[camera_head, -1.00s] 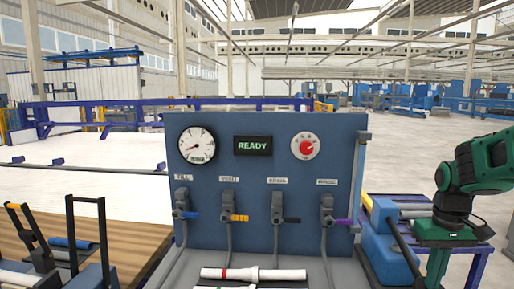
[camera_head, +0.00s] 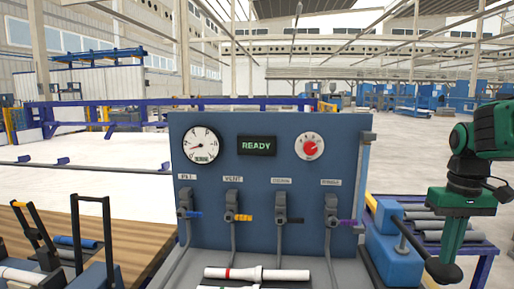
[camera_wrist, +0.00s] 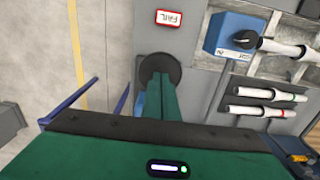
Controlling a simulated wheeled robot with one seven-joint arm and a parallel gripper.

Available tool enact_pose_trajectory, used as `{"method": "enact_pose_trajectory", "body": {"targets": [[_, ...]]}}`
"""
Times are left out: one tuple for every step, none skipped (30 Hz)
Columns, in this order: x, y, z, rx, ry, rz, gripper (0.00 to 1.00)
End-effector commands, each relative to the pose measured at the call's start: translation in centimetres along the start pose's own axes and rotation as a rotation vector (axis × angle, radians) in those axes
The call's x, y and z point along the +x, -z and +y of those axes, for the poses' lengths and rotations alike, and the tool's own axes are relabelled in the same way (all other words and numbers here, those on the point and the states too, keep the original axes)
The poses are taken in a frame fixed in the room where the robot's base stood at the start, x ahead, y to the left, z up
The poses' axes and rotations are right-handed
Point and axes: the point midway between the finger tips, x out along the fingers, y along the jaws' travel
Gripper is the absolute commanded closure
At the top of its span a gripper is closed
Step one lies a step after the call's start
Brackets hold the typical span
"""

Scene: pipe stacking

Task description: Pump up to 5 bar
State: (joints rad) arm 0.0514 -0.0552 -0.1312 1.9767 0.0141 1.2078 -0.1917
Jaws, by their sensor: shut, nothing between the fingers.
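The blue test panel (camera_head: 245,222) carries a white dial gauge (camera_head: 202,146), with its needle low on the left; the reading is too small to tell. A display (camera_head: 257,146) reads READY. The pump is a blue box (camera_head: 395,258) right of the panel with a dark lever (camera_head: 412,239) slanting down to a round black knob (camera_head: 443,271). My gripper (camera_head: 449,258) points down at the knob, its fingers shut with nothing between them. In the wrist view the shut green fingers (camera_wrist: 164,90) end over the black disc (camera_wrist: 157,68); contact is not clear.
Several valves with coloured handles line the panel, including a yellow one (camera_head: 240,217) and a purple one (camera_head: 347,222). A red knob (camera_head: 309,147) sits above. White pipes (camera_head: 255,273) lie in front. A FAIL label (camera_wrist: 169,18) shows in the wrist view. A blue rack (camera_head: 480,237) stands behind my gripper.

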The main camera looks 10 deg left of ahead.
Motion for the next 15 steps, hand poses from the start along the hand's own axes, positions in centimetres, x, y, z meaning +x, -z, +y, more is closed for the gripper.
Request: {"method": "enact_pose_trajectory", "body": {"targets": [[0.0,0.0,0.0,0.0,0.0,0.0,1.0],[0.0,0.0,0.0,0.0,0.0,0.0,1.0],[0.0,0.0,0.0,0.0,0.0,0.0,1.0],[0.0,0.0,0.0,0.0,0.0,0.0,1.0],[0.1,0.0,0.0,0.0,0.0,0.0,1.0],[0.1,0.0,0.0,0.0,0.0,0.0,1.0],[0.3,0.0,0.0,0.0,0.0,0.0,1.0],[0.4,0.0,0.0,0.0,0.0,0.0,1.0],[0.7,0.1,0.0,0.0,0.0,0.0,1.0],[0.9,0.1,0.0,0.0,0.0,0.0,1.0],[1.2,0.1,0.0,0.0,0.0,-0.001,1.0],[1.5,0.1,0.0,0.0,0.0,-0.002,1.0],[1.8,0.1,0.0,0.0,0.0,-0.002,1.0],[2.0,0.1,0.0,0.0,0.0,-0.001,1.0],[2.3,0.2,0.0,0.0,0.0,-0.001,1.0]]}}
